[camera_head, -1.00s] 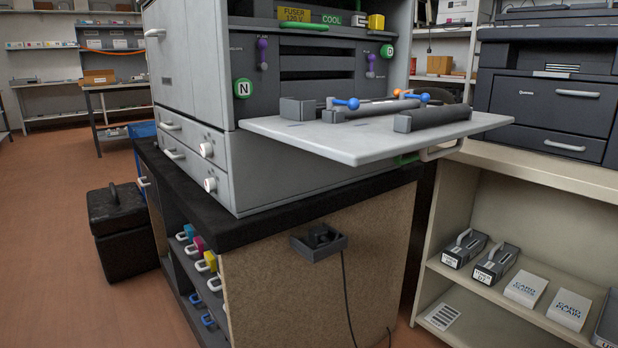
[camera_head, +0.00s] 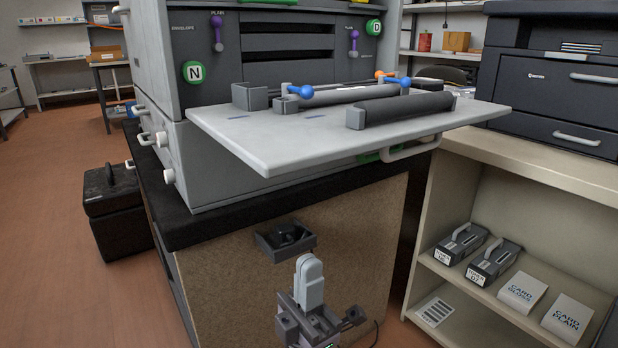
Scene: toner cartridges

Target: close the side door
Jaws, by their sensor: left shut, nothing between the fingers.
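The side door (camera_head: 262,140) of the large grey printer (camera_head: 150,60) is a light grey panel. It is folded down and lies roughly level, sticking out from the printer's side. Dark rollers with blue and orange levers rest on its upper face, and a white loop handle (camera_head: 412,150) hangs under its far right edge. My left gripper (camera_head: 310,262) is in the lower middle of the head view, with its pale fingers shut together and empty. It appears below the door, in front of the cabinet's side, apart from the door. My right gripper is not in view.
A small dark tray (camera_head: 285,240) is fixed to the cabinet side (camera_head: 350,220), just behind my left gripper. A beige shelf unit (camera_head: 540,165) with cartridges and card packs stands at the right. A black case (camera_head: 118,215) sits on the floor at the left, where the floor is open.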

